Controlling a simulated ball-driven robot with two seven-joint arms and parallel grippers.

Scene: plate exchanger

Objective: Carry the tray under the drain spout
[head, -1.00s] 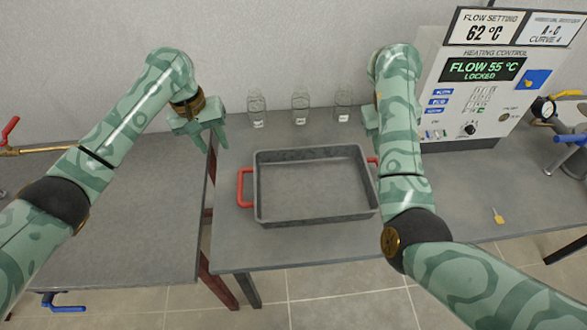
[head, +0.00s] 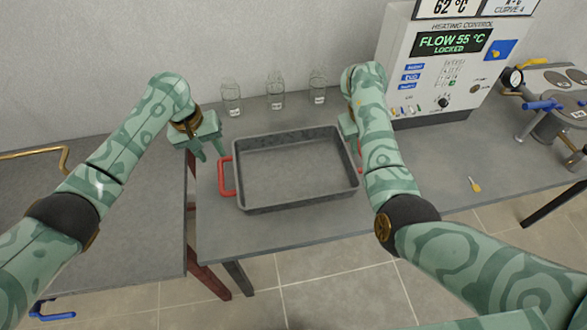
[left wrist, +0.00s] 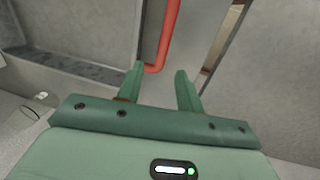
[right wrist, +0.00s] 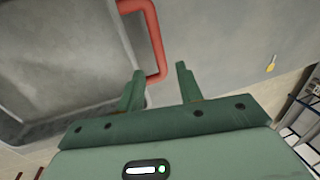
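The grey rectangular tray (head: 295,170) lies on the grey table and looks empty. A red handle (head: 226,177) sticks out on its left side. The right-side red handle (right wrist: 155,45) shows in the right wrist view and is largely hidden by my right arm in the head view. My left gripper (head: 209,153) is open and empty just above and behind the left handle; in the left wrist view that handle (left wrist: 168,35) reaches down toward the open fingers. My right gripper (right wrist: 160,68) is open, with the right handle's corner beyond its fingertips. I cannot identify the drain spout.
A bent brass pipe (head: 62,158) is at the far left, above another grey table (head: 120,225) beyond a narrow gap. Several glass bottles (head: 276,95) stand behind the tray. A heating control cabinet (head: 445,75) and a yellow tag (head: 475,185) are on the right.

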